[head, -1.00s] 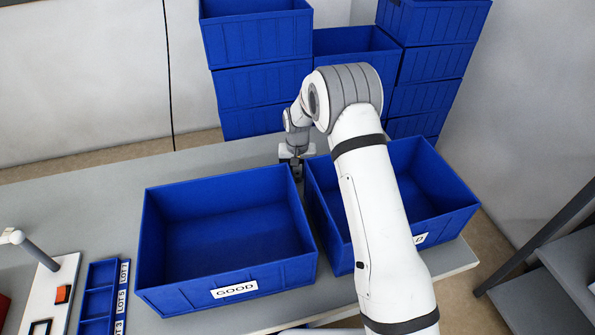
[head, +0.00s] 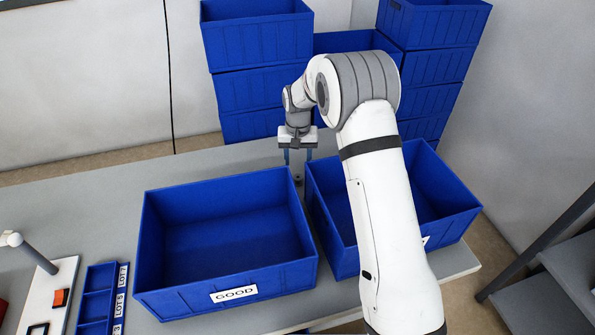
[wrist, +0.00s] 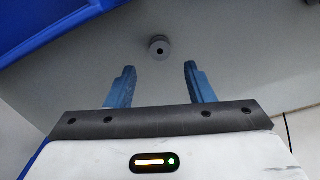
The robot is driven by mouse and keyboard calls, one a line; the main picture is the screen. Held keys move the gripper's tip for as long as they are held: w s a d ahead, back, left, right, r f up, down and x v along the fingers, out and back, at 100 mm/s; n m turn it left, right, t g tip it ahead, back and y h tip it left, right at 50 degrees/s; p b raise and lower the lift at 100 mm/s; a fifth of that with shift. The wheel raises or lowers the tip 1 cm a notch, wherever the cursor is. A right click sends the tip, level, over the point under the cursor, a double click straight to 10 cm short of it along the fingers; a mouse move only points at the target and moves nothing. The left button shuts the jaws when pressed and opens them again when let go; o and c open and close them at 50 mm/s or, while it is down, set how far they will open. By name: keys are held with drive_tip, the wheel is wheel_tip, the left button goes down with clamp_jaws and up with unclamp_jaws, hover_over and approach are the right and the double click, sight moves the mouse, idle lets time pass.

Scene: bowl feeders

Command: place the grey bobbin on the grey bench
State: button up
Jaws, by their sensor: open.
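The grey bobbin (wrist: 159,47) is a small round piece with a dark centre hole, standing on the grey bench (wrist: 240,50) in the wrist view. It is apart from my gripper (wrist: 160,66), just beyond the gap between the blue fingertips. My gripper is open and empty, with both fingers clear of the bobbin. In the head view my gripper (head: 298,157) hangs above the bare bench (head: 100,190), behind the gap between two blue bins.
A blue bin labelled GOOD (head: 146,240) stands left of the gap, and another blue bin (head: 455,190) stands right, partly behind my arm. Stacked blue crates (head: 258,45) rise behind the bench. A divided blue tray (head: 98,300) is at front left. The back left bench is clear.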

drive_tip(key=s+d+r+t, duration=0.1)
drive_tip(key=s+d+r, duration=0.4)
drive_tip(key=s+r, duration=0.35)
drive_tip(key=s+d+r, duration=0.6)
drive_tip(key=s+r, duration=0.2)
drive_tip(key=r, duration=0.2)
drive_tip(key=s+d, duration=0.2)
drive_tip(key=s, duration=0.7)
drive_tip(key=s+d+t, duration=0.1)
drive_tip(key=s+d, duration=0.1)
drive_tip(key=s, duration=0.8)
drive_tip(key=shift+d+t, duration=0.3)
drive_tip(key=shift+d, duration=0.05)
drive_tip(key=shift+f, duration=0.1)
